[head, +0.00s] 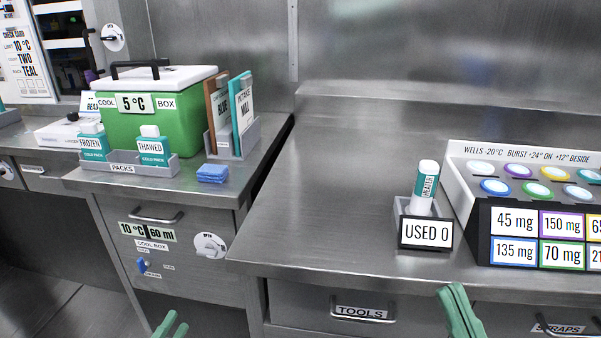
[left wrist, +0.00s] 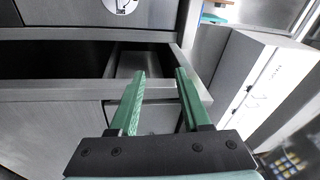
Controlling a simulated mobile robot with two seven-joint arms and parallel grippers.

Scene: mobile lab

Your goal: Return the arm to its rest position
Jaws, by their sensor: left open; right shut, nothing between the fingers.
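My left gripper (head: 170,326) shows only its green fingertips at the bottom edge of the head view, low in front of the left cabinet. In the left wrist view the left gripper (left wrist: 160,76) is open, its two green fingers apart with nothing between them. Its fingertips appear close to the rim of an open drawer (left wrist: 190,72); I cannot tell whether they touch it. My right gripper (head: 458,312) is shut and empty at the bottom of the head view, in front of the counter's front edge near the TOOLS drawer. The rest of both arms is hidden.
A green cool box (head: 150,132), a packs tray (head: 125,166) and a blue sponge (head: 212,173) stand on the left counter. A USED holder (head: 425,234) with a white tube (head: 425,185) and a wells rack (head: 530,200) stand right. The middle counter (head: 330,190) is clear.

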